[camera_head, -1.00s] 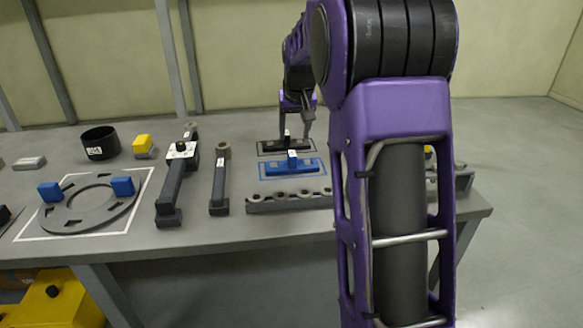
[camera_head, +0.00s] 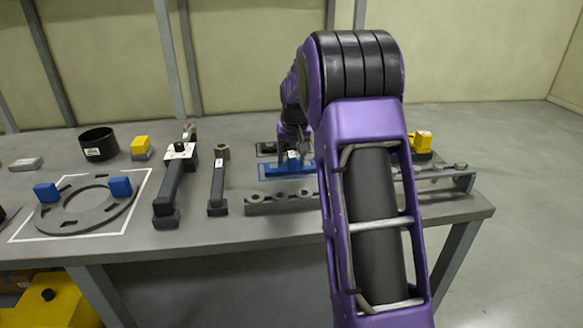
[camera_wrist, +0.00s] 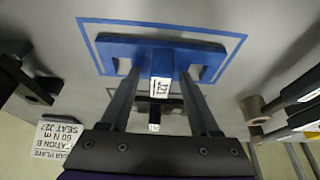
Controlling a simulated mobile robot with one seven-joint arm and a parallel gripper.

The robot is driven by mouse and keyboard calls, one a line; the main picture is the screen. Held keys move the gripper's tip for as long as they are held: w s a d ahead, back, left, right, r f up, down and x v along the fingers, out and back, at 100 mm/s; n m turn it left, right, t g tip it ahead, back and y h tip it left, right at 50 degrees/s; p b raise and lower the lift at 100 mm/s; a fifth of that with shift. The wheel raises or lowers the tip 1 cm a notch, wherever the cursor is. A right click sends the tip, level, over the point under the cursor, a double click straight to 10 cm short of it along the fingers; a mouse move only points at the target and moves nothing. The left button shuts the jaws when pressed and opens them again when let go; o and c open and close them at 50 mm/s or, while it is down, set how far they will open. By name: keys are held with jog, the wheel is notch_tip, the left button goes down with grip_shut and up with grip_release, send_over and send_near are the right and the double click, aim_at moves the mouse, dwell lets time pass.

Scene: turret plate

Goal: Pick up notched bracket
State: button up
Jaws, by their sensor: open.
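A blue bracket (camera_head: 272,171) with a raised white-tagged block lies inside a blue outline on the bench. In the wrist view the blue bracket (camera_wrist: 120,47) has downturned ends, and its tagged block is between my fingers. My gripper (camera_wrist: 160,76) is open, with one finger on each side of that block; I cannot tell whether they touch it. In the head view my gripper (camera_head: 296,152) is over the bracket and partly hides it. A smaller dark piece (camera_wrist: 172,104) with a white tag shows beyond it between the fingers. The pictures do not settle which piece is called notched.
A grey bar with round bosses (camera_head: 282,199) lies just in front. Two dark upright-ended arms, one a thin link (camera_head: 217,185), lie to the left. A grey ring plate (camera_head: 62,216) with blue blocks is farther left. A yellow part (camera_head: 421,143) stands at right.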

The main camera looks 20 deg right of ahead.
grip_shut()
jog(key=shift+r, duration=0.1)
dwell(1.2)
